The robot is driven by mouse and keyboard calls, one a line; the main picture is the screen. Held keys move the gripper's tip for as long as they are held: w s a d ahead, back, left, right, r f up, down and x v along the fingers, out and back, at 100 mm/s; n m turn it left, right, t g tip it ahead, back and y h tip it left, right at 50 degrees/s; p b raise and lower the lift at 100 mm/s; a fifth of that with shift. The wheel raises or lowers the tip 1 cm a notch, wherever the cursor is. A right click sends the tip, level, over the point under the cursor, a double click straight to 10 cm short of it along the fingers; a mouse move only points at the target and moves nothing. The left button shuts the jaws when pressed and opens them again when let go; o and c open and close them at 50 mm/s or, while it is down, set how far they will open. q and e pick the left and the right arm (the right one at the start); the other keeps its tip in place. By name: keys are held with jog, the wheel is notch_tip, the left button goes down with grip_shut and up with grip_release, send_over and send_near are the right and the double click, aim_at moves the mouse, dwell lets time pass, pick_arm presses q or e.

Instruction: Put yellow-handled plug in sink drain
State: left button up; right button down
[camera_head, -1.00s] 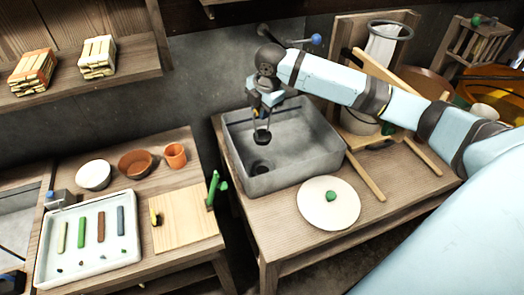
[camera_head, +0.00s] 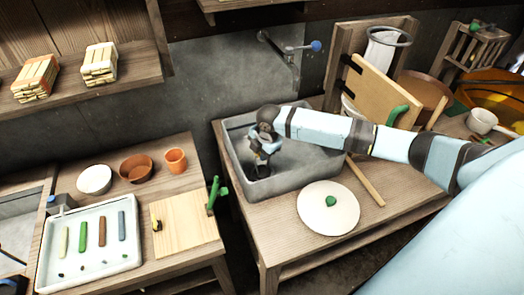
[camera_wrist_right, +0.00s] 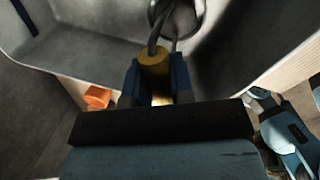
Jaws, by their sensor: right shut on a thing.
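My right gripper (camera_head: 262,168) points down into the grey sink (camera_head: 295,183), low at its left part. In the right wrist view, my right gripper (camera_wrist_right: 156,80) is shut on the plug's yellow handle (camera_wrist_right: 154,56). Thin grey wire-like parts run up from the handle in that picture toward a round, dark-centred shape with a pale rim. I cannot tell whether this is the drain or the plug's body. In the head view the gripper hides the drain and most of the plug, so whether the plug sits in the drain is unclear. My left gripper does not show.
The sink walls stand close around my right gripper. A white plate (camera_head: 315,212) with a green knob lies in front of the sink. A tap (camera_head: 290,46) is on the wall behind. A wooden board (camera_head: 385,92) leans at the right, near my forearm.

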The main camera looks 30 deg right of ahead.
jog(key=shift+f, duration=0.2)
jog(key=c, duration=1)
grip_release()
jog(key=shift+r, duration=0.45)
jog(key=r, duration=0.3)
jog(key=s+r, duration=0.1)
jog(key=r, duration=0.3)
jog(key=s+r, duration=0.1)
jog(key=r, duration=0.3)
jog(key=shift+s+d+r+b, duration=0.15)
jog(key=shift+d+r+b, duration=0.05)
jog(key=shift+r+b, duration=0.1)
